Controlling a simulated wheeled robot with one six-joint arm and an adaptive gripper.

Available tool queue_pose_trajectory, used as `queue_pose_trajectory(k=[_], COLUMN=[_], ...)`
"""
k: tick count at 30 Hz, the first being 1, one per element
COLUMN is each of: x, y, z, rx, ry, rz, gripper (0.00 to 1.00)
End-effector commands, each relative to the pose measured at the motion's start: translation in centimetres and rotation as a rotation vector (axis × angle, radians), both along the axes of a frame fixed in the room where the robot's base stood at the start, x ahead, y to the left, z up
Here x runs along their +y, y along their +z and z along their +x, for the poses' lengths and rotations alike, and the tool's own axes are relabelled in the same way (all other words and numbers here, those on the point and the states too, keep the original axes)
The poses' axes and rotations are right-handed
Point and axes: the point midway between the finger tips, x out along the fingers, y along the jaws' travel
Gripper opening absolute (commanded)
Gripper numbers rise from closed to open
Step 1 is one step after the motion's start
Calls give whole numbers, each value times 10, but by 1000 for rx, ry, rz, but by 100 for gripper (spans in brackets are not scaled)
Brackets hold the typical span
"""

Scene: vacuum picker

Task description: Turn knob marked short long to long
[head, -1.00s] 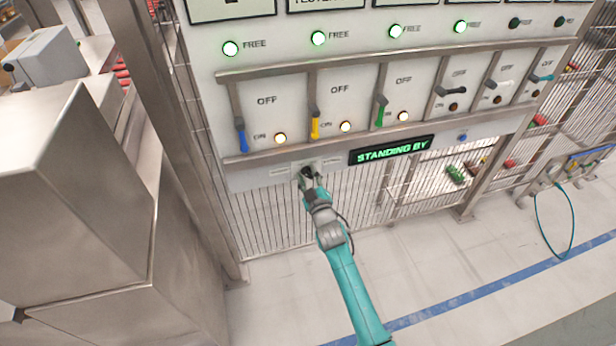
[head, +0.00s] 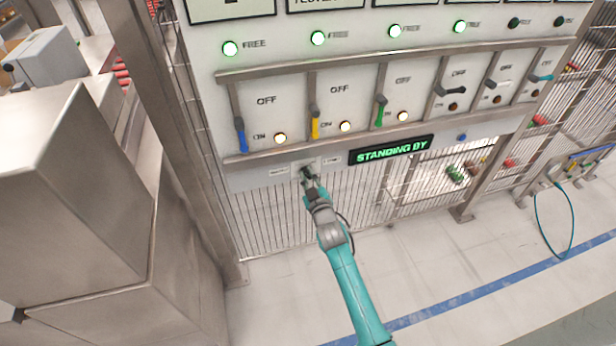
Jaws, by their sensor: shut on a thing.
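A small blue button (head: 462,137) sits right of the display. Wire fencing (head: 275,222) stands below the panel. A steel cabinet (head: 75,190) fills the left.

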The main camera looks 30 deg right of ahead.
Motion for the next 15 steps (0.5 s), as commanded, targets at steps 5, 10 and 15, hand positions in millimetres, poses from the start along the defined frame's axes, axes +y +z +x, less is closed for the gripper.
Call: queue_pose_trajectory(k=[5, 10, 15], x=[-1, -3, -4], y=[2, 2, 2], z=[0, 0, 0], rx=[-43, -88, -132], ry=[0, 0, 1], rz=[142, 296, 452], gripper=[0, 0, 0])
